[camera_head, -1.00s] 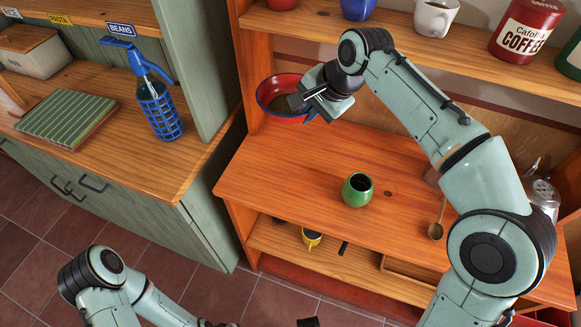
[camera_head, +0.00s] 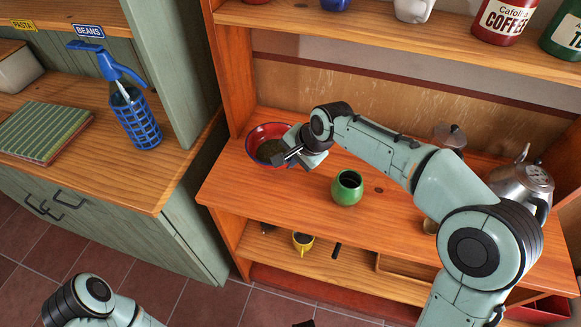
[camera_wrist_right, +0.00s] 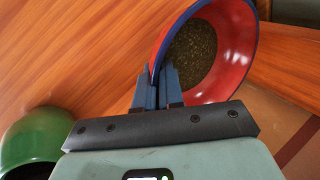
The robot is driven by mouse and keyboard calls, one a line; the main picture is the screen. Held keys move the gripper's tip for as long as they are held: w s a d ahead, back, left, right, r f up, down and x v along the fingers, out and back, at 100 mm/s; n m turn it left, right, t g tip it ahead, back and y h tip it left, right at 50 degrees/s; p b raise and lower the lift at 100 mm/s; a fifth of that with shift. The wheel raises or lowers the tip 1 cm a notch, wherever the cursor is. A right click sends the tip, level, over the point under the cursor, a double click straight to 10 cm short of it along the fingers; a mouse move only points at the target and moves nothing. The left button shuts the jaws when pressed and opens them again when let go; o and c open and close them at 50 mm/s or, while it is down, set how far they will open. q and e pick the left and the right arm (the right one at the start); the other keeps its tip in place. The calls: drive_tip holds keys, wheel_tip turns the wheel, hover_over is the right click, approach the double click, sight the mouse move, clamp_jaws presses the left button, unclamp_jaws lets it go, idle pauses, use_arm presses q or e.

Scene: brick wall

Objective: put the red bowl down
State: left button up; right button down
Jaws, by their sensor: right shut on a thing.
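The red bowl (camera_head: 262,133) has a blue rim and a dark speckled inside. It is at the left end of the wooden counter (camera_head: 262,192), low over or on the surface; I cannot tell whether it touches. My right gripper (camera_head: 286,158) is shut on the bowl's near right rim. In the right wrist view the fingers (camera_wrist_right: 158,88) pinch the rim of the bowl (camera_wrist_right: 232,40), which looks tilted from there. My left arm shows at the bottom left of the head view, but its gripper is not clearly visible.
A green pot (camera_head: 347,188) stands on the counter right of the bowl. A kettle (camera_head: 522,185) stands at the right. An upper shelf (camera_head: 330,25) holds mugs and canisters. A yellow mug (camera_head: 303,243) is on the lower shelf. A blue siphon bottle (camera_head: 135,112) stands on the left cabinet.

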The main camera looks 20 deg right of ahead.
drive_tip(key=shift+f, duration=1.6)
drive_tip(key=shift+f, duration=0.1)
drive_tip(key=c, duration=1.3)
unclamp_jaws()
drive_tip(key=shift+f, duration=0.1)
drive_tip(key=shift+o, duration=0.2)
drive_tip(key=shift+r, duration=0.25)
drive_tip(key=v, duration=1.2)
drive_tip(key=shift+p, duration=0.45)
drive_tip(key=shift+s+d+f, duration=0.1)
